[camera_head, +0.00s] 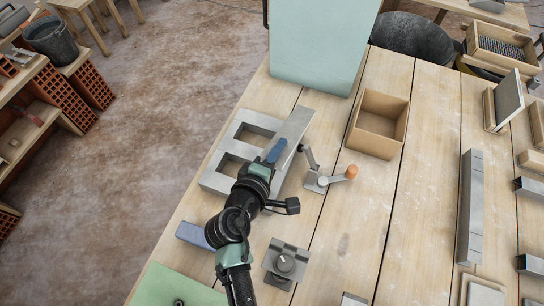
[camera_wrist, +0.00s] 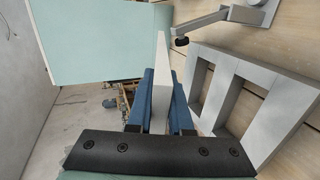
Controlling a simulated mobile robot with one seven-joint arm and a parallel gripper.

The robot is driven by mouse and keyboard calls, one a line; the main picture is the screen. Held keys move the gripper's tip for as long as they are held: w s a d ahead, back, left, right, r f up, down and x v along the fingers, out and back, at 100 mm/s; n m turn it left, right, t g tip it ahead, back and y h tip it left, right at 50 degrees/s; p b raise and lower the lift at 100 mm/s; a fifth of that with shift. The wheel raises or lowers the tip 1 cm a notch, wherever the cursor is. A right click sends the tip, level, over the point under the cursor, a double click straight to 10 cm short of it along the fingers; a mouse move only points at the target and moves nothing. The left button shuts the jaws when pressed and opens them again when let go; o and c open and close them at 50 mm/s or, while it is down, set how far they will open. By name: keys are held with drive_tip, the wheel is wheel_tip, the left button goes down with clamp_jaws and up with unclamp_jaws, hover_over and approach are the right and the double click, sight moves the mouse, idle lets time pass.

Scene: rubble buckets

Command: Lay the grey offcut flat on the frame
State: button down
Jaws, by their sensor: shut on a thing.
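The grey frame (camera_head: 210,182) lies on the wooden bench in the head view and has rectangular openings. It also shows at the right of the wrist view (camera_wrist: 282,87). My gripper (camera_head: 276,150) is over the frame's right part, with its blue fingers shut on the grey offcut (camera_head: 297,122). In the wrist view the offcut (camera_wrist: 163,62) stands as a thin plate between the two fingers (camera_wrist: 163,100), left of the frame. My gripper and arm hide part of the frame and of the offcut's near end. I cannot tell whether the offcut touches the frame.
A crank clamp with an orange knob (camera_head: 351,172) stands just right of the frame. An open cardboard box (camera_head: 378,125) is farther right, and a pale green panel (camera_head: 322,45) is behind. A metal block with a knob (camera_head: 285,262) is in front.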

drive_tip(key=shift+s+a+f+n+t, duration=0.3)
drive_tip(key=shift+a+f+t, duration=0.1)
drive_tip(key=shift+a+f, duration=0.25)
drive_tip(key=shift+r, duration=0.2)
wheel_tip(320, 180, down, 7)
drive_tip(key=b, duration=0.6)
drive_tip(key=shift+f+b, duration=0.55)
drive_tip(key=shift+b, duration=0.1)
drive_tip(key=c, duration=0.8)
unclamp_jaws()
drive_tip(key=shift+o, duration=0.2)
drive_tip(key=shift+s, duration=0.1)
wheel_tip(320, 180, up, 10)
drive_tip(key=shift+r+p, duration=0.1)
drive_tip(key=shift+p, duration=0.7)
